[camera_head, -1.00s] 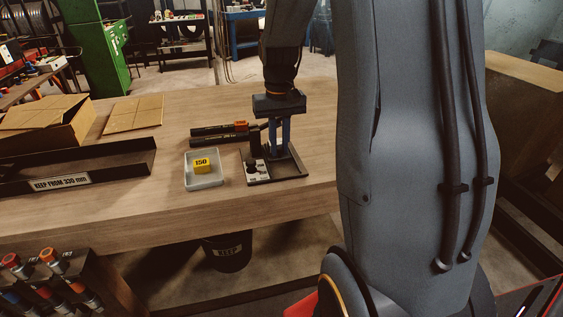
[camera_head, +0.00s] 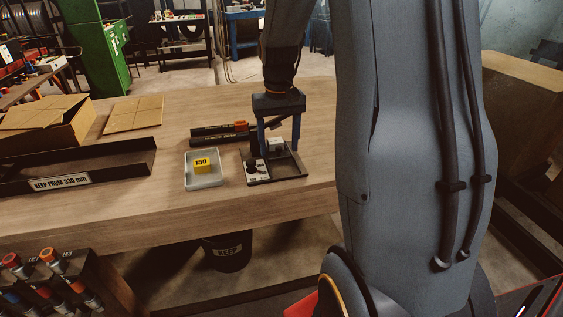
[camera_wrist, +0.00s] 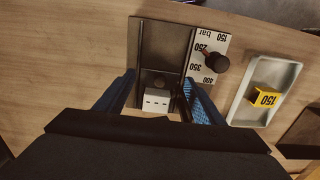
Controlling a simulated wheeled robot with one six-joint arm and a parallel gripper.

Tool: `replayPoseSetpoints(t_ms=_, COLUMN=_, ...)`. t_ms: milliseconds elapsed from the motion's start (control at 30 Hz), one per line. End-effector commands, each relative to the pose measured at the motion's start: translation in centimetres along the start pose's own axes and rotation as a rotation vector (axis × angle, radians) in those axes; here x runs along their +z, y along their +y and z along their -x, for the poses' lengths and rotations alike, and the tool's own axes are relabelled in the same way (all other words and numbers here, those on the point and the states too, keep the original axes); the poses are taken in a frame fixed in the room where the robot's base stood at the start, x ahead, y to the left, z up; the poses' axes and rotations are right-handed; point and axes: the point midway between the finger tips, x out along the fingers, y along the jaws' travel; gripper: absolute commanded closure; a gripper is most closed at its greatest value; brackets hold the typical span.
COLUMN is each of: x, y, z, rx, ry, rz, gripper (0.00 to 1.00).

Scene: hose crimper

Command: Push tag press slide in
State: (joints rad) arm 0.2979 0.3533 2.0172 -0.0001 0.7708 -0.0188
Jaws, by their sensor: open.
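The tag press (camera_head: 288,172) is a black plate with raised rails on the bench; it also shows in the wrist view (camera_wrist: 165,45). Its slide, a pale grey block (camera_wrist: 157,101) with a dark round top, sits between the rails at the end nearer my gripper in the wrist view; it also shows in the head view (camera_head: 276,145). My gripper (camera_head: 279,150) points down over the press, open, its blue fingers on either side of the slide. In the wrist view (camera_wrist: 158,92) the fingers look apart from the block; contact cannot be told.
A white pressure scale with a black knob (camera_wrist: 214,62) runs along the press's side. A grey tray (camera_head: 206,183) holds a yellow 150 tag (camera_head: 202,165). Dark bars (camera_head: 215,137) lie behind. A long channel (camera_head: 110,168) and cardboard (camera_head: 133,114) lie left.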

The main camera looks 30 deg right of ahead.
Motion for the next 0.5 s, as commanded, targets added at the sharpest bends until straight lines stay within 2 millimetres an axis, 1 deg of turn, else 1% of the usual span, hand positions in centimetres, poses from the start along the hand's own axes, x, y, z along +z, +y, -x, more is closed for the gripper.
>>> replayPoseSetpoints(t_ms=267, x=0.0, y=0.0, z=0.1, rx=0.000, ry=0.000, rz=0.000, gripper=0.38)
replayPoseSetpoints(t_ms=500, x=0.1, y=0.0, z=1.3, rx=0.000, ry=0.000, rz=0.000, gripper=0.38)
